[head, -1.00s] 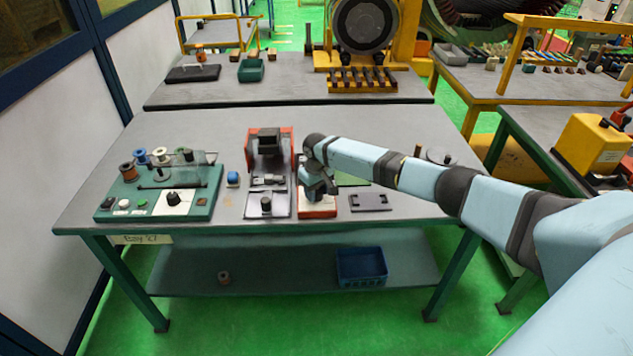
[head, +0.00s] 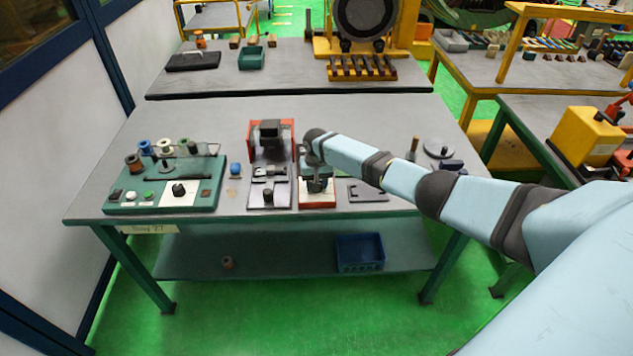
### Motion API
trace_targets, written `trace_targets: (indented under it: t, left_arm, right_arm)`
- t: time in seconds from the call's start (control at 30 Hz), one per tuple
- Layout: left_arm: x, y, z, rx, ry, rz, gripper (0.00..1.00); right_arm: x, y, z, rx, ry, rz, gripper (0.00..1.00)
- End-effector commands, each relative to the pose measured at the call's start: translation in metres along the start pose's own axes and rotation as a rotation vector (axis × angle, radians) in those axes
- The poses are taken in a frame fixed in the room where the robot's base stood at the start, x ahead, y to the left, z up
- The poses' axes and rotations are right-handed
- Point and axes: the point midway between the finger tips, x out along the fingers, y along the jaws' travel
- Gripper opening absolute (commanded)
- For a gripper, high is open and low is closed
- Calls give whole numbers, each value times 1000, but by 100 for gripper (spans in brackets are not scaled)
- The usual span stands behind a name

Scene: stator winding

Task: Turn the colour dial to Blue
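A green winding panel (head: 150,205) lies at the left of the bench. On its white plate is a black knob (head: 179,189), which looks like the colour dial; its pointer and markings are too small to read. Brown (head: 133,163), blue (head: 145,147) and pale wire spools stand along the panel's back edge. My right gripper (head: 318,186) points down over a red and white box (head: 318,200), well to the right of the panel. Its fingers are too small and dark to tell open from shut. My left gripper is out of view.
Between panel and gripper are a small blue item (head: 235,169) and a red-backed machine (head: 270,135) with a black knob (head: 268,195) on its front plate. A flat grey plate (head: 367,191) lies to the right. The bench (head: 200,120) behind the panel is clear.

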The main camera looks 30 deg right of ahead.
Motion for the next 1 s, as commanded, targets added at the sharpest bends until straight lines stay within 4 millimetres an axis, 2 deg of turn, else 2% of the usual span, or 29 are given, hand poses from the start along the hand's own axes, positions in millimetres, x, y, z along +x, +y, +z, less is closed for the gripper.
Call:
trace_targets:
  t: [0.27,0.3,0.4,0.67,0.77,0.87,1.0]
  left_arm:
    - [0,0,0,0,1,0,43]
    - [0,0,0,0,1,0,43]
    - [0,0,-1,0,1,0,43]
    - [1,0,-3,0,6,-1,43]
    - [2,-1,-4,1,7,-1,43]
    - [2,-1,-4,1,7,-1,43]
    - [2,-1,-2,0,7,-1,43]
  right_arm:
    - [-1,0,-1,0,3,-1,18]
    - [-1,0,-1,0,3,-1,49]
    - [-1,0,-1,0,2,-1,67]
    - [-1,0,-1,-1,2,0,67]
    - [-7,0,-1,-1,2,-1,67]
    - [-21,1,-1,0,3,-2,67]
    - [-51,1,-1,-2,5,-2,67]
